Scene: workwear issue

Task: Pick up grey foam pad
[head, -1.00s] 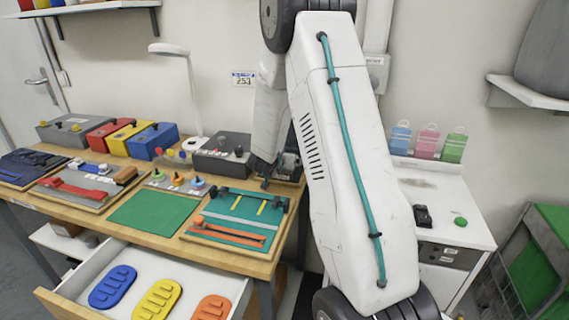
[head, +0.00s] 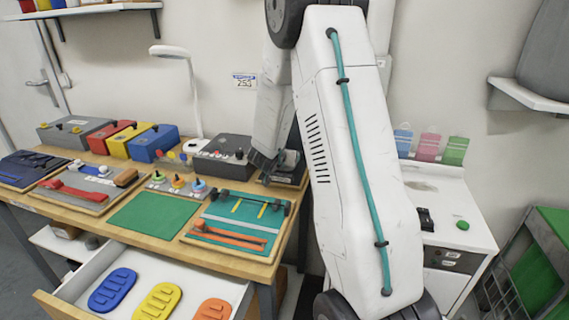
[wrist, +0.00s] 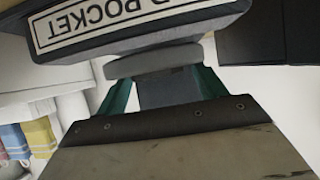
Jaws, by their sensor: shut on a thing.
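In the wrist view my gripper (wrist: 165,95) has its teal fingers closed on a grey, rounded slab, which I take to be the grey foam pad (wrist: 155,62). A dark grey block (wrist: 130,35) lies right against the pad's far side. The block has a white label, seen upside down, that reads in part "POCKET". I cannot tell whether the pad touches the block or sits in it. In the head view my gripper (head: 262,168) is at the bench's back right corner, beside a dark box (head: 287,168). The pad cannot be made out there.
The wooden bench (head: 150,248) carries a green mat (head: 153,214), a teal tool board (head: 240,218) and a grey control box (head: 220,152). An open drawer (head: 240,290) below holds coloured pads. A white cabinet (head: 460,205) stands to the right, past my arm.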

